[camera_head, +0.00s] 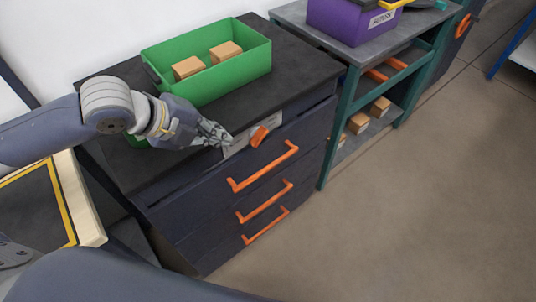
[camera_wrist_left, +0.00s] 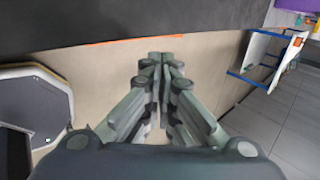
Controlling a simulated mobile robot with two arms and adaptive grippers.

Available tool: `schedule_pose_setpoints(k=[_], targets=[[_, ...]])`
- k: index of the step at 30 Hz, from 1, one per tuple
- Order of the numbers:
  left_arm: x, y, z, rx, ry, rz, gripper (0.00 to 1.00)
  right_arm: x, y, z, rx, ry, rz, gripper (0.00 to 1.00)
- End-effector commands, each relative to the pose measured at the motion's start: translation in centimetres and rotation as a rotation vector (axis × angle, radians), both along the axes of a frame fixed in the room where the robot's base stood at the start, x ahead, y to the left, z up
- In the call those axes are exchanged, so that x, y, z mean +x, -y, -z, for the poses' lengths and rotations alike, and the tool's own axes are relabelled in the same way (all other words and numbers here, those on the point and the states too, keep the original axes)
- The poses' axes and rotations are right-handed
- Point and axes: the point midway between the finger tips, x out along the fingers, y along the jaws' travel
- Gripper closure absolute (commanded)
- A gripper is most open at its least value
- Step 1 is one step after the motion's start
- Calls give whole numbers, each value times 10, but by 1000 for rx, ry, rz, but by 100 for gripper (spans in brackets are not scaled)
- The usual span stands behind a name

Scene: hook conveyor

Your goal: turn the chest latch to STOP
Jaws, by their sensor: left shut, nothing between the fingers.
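The orange latch (camera_head: 259,136) sits on a pale plate (camera_head: 238,147) at the top front of the dark chest (camera_head: 190,190). The knob looks tilted; I cannot read any marking on the plate. My left gripper (camera_head: 222,138) is shut and empty, just left of the latch and apart from it, over the chest's front top edge. In the left wrist view its fingers (camera_wrist_left: 163,60) are together with nothing between them. The latch is not clearly seen in that view. My right gripper is in neither view.
Three orange drawer handles (camera_head: 265,167) project from the chest front below the latch. A green bin (camera_head: 215,85) with two wooden blocks stands on the chest top. A grey-topped teal shelf (camera_head: 345,115) with a purple bin (camera_head: 350,20) stands right. Floor at the right is clear.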

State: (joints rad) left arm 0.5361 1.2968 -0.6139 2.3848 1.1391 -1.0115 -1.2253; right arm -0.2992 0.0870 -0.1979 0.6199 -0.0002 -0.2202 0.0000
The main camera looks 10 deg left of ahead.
Motion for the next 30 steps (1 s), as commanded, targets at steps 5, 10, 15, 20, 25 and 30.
schedule_pose_setpoints(k=[5,10,15,20,25,30], targets=[[-3,-3,-1,4,0,5,100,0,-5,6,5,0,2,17],[-3,-3,-2,4,-2,6,100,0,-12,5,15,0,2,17],[-3,-2,0,3,-2,6,100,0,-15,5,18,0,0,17],[3,4,9,0,-3,7,100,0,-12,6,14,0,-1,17],[17,14,29,-2,-4,6,100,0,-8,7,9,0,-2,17],[33,28,53,-1,-5,6,100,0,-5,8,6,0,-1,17]])
